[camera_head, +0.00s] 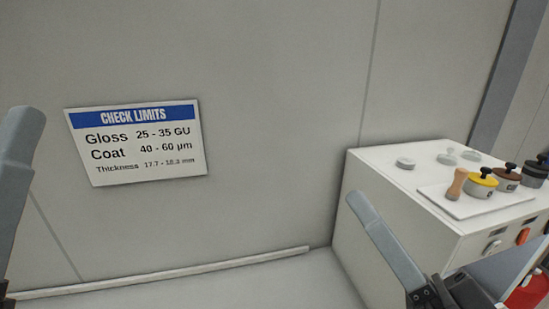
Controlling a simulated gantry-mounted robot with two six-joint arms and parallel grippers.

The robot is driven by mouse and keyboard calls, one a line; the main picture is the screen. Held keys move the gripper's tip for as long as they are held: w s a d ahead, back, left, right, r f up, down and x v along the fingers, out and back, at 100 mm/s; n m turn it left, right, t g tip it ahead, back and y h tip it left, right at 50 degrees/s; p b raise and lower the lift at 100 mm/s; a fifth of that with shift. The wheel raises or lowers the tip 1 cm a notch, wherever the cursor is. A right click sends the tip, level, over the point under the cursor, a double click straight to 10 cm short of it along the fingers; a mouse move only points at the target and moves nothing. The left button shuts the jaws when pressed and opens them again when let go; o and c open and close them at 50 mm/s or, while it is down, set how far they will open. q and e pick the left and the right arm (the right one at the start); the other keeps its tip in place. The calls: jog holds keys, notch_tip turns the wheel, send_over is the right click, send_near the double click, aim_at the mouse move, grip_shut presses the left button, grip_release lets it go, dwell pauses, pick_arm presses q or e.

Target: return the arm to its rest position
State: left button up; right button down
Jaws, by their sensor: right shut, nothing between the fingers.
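My right gripper (468,292) is at the lower right, in front of the white cabinet, and partly cut off by the bottom edge of the view. Its dark parts show beside a slanted blue-grey part of my right arm. It is shut and holds nothing. A grey part of my left arm stands at the left edge; its gripper does not show.
A white cabinet (400,205) stands at the right, bearing a white tray (462,208), a wooden-handled tool (457,184) and yellow (481,188), brown (507,180) and dark (535,175) pots. A "CHECK LIMITS" sign (137,143) hangs on the wall. The space between is clear.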

jog(key=s+d+r+n+t+h, duration=0.1)
jog(key=s+d+r+t+h, duration=0.6)
jog(key=r+h, duration=0.3)
notch_tip(320, 180, up, 23)
jog(key=w+n+p, duration=0.1)
jog(key=p, duration=2.2)
jog(key=shift+w+d, duration=0.15)
jog(key=shift+d, duration=0.2)
